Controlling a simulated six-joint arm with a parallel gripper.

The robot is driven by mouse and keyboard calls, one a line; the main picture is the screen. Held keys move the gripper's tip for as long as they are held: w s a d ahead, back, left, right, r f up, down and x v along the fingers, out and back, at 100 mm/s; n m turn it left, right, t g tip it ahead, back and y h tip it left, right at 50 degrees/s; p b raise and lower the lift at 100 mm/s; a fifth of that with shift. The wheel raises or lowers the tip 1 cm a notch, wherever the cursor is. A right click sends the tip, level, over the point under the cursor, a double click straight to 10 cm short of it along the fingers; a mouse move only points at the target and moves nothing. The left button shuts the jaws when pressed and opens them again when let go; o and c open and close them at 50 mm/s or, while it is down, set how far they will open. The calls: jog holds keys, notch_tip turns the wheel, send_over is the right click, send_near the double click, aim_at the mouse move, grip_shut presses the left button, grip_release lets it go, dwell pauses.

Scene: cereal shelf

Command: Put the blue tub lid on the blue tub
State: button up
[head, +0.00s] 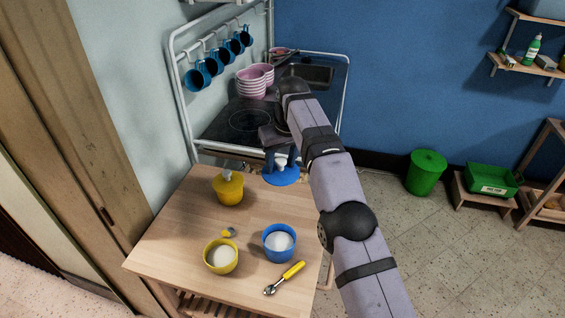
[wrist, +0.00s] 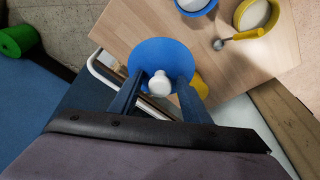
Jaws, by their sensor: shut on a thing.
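The blue tub lid (head: 282,177) is a round blue disc with a white knob. My gripper (head: 281,162) is shut on the lid's white knob and holds the lid off the table's far right edge. In the wrist view the blue lid (wrist: 150,54) hangs between the two fingers of my gripper (wrist: 159,88). The open blue tub (head: 279,242) stands on the wooden table with white contents. Its edge also shows at the top of the wrist view (wrist: 194,8). The lid is apart from the tub, farther back.
On the table (head: 180,220) are an open yellow tub (head: 220,257), a lidded yellow tub (head: 229,188), a yellow-handled scoop (head: 284,277) and a small spoon (head: 229,233). Behind is a stove unit (head: 240,122) with pink bowls (head: 252,85) and hanging blue mugs (head: 197,78).

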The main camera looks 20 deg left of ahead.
aim_at(275, 172)
jog(key=shift+s+a+r+p, duration=0.25)
jog(key=shift+r, duration=0.35)
jog(key=shift+s+a+r+p, duration=0.2)
jog(key=shift+s+a+r, duration=0.05)
jog(key=shift+r, duration=0.3)
jog(key=shift+s+a+r, duration=0.1)
jog(key=shift+s+r, duration=0.2)
jog(key=shift+s+r+n+p, duration=0.35)
jog(key=shift+s+p, duration=0.1)
jog(key=shift+s, duration=0.1)
jog(key=s, duration=0.1)
jog(key=s+p, duration=0.1)
jog(key=shift+s+r, duration=0.35)
jog(key=shift+r, duration=0.05)
jog(key=s+d+f+m+p, duration=0.1)
jog(key=s+d+f, duration=0.3)
jog(key=f, duration=0.6)
jog(key=s, duration=0.2)
jog(key=shift+s+f, duration=0.2)
jog(key=shift+s, duration=0.1)
